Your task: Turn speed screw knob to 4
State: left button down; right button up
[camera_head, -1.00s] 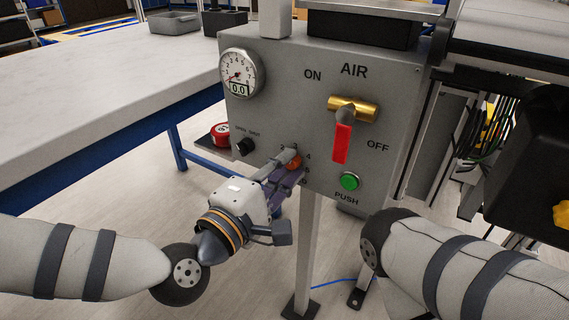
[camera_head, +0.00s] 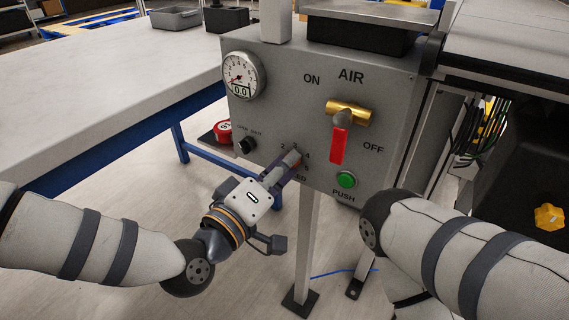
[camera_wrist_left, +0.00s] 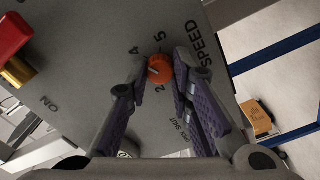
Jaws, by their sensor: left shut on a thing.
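The orange speed knob (camera_wrist_left: 159,68) sits on the grey control panel (camera_head: 265,110) among printed numbers, beside the word SPEED. In the left wrist view it lies between the fingertips of my left gripper (camera_wrist_left: 155,75), with a finger on each side. My left gripper is shut on it. A pale mark on the knob points toward the lower left, on the side between 2 and 4; the exact number is hard to read. In the head view my left gripper (camera_head: 290,161) reaches the panel and mostly hides the knob. My right gripper is not in view.
The panel also bears a round gauge (camera_head: 242,76), a black switch (camera_head: 246,145), a brass air valve with a red lever (camera_head: 339,146) and a green push button (camera_head: 346,180). A red button (camera_head: 222,132) sits left of it. A white table (camera_head: 100,80) stands at left.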

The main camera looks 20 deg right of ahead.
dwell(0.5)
pick_arm(q)
jog(key=c, duration=1.4)
grip_release()
jog(key=shift+a, duration=0.1)
jog(key=v, duration=1.2)
jog(key=shift+f, duration=0.1)
